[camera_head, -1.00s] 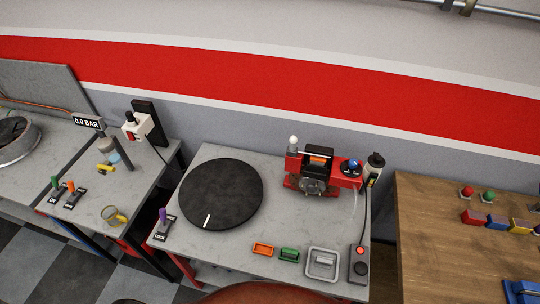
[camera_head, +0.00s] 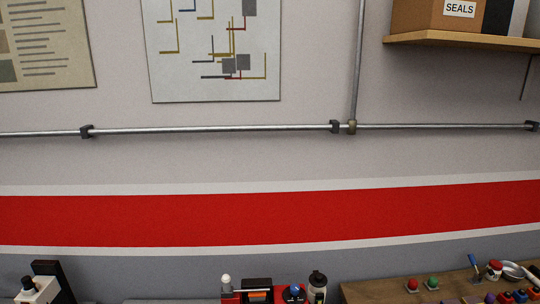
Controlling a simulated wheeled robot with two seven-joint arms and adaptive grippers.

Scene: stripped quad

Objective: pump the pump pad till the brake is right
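Only the top of a red device (camera_head: 279,290) shows at the bottom edge, with a white ball knob (camera_head: 226,280) at its left and a blue knob (camera_head: 294,291) at its right. A dark-capped bottle (camera_head: 317,284) stands beside it. The lower part of the device is cut off by the frame. I cannot make out a pump pad or the brake's state. Neither of my grippers is in view.
A wooden bench (camera_head: 392,290) at bottom right holds red and green knobs and several small parts. A white box on a black stand (camera_head: 38,289) is at bottom left. A pipe (camera_head: 220,128) crosses the wall. A shelf (camera_head: 470,40) holds a SEALS box.

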